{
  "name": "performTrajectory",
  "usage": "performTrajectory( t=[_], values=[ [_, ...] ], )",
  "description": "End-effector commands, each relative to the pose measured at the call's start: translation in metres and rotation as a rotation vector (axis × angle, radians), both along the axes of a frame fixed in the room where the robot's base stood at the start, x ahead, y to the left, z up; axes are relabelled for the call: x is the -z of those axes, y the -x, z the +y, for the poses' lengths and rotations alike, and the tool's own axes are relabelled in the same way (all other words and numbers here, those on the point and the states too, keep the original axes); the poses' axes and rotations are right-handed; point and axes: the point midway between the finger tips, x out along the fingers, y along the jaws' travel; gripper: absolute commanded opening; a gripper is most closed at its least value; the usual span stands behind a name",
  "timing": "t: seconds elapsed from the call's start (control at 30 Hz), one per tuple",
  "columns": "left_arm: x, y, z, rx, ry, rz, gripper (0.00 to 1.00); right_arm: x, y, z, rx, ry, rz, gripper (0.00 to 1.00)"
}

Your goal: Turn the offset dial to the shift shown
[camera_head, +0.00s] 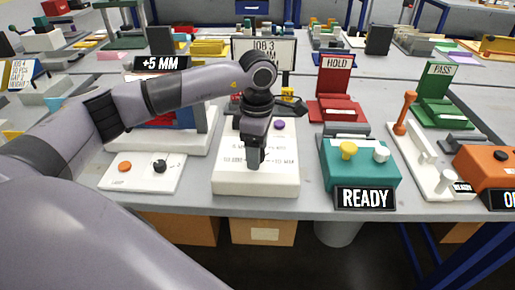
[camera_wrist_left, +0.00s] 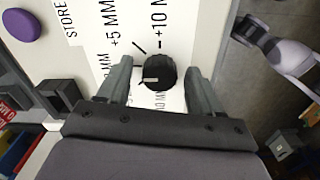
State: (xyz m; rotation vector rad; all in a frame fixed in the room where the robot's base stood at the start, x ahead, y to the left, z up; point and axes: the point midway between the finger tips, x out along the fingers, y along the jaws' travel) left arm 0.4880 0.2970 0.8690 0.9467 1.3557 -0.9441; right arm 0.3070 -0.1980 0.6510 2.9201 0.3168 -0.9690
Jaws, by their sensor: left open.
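The black offset dial (camera_wrist_left: 160,68) has a ribbed edge and a white pointer mark. It sits on a white panel (camera_head: 256,183) with printed shift labels, among them +5 MM and a partly cut-off +10 M. The pointer mark faces left in the left wrist view, away from both of those labels. My left gripper (camera_head: 254,162) points down over the panel and hides the dial in the head view. In the left wrist view its fingers (camera_wrist_left: 158,80) are apart, one on each side of the dial, with gaps showing. A sign (camera_head: 160,64) reads +5 MM.
A purple button (camera_head: 280,125) is on the same panel, beside the STORE label. A white box with an orange button and black knob (camera_head: 160,166) stands left. A teal box (camera_head: 360,165) with a READY display (camera_head: 365,198) stands right. The table's front edge is close.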

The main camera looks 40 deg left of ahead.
Motion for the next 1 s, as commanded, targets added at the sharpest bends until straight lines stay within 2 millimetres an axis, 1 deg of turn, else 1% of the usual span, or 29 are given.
performTrajectory(
  t=[0.23, 0.27, 0.3, 0.37, 0.4, 0.43, 0.73, 0.87, 1.0],
  values=[
    [0.002, 0.0001, -0.0003, 0.0, 0.0, 0.001, 0.65, 0.0025, 0.0011, -0.0007, 0.001, 0.002, 0.005, 0.0],
    [0.002, 0.0001, -0.0003, 0.0, 0.0, 0.001, 0.62, 0.0025, 0.0011, -0.0008, 0.001, 0.002, 0.005, 0.0],
    [0.002, 0.0001, -0.0003, 0.0, 0.0, 0.001, 0.49, 0.0025, 0.0011, -0.0008, 0.001, 0.002, 0.005, 0.0],
    [0.0019, 0.0, -0.0004, 0.0, 0.001, 0.001, 0.29, 0.0024, 0.001, -0.0008, 0.001, 0.001, 0.004, 0.0],
    [0.0019, 0.0, -0.0004, 0.0, 0.001, 0.001, 0.16, 0.0024, 0.001, -0.0008, 0.001, 0.001, 0.004, 0.0],
    [0.0019, 0.0001, -0.0005, 0.0, 0.001, 0.001, 0.09, 0.0023, 0.001, -0.0007, 0.001, 0.001, 0.004, 0.0],
    [0.0021, 0.0001, -0.0007, 0.026, 0.002, 0.0, 0.09, 0.0021, 0.0003, -0.0002, 0.001, 0.001, 0.001, 0.0],
    [0.0025, 0.0, -0.0008, 0.078, 0.002, 0.0, 0.09, 0.0027, -0.0003, 0.0002, 0.001, -0.001, -0.002, 0.0],
    [0.003, 0.0002, -0.0009, 0.169, 0.003, 0.0, 0.09, 0.0048, -0.0005, 0.0012, 0.0, -0.004, 0.001, 0.0]
  ],
)
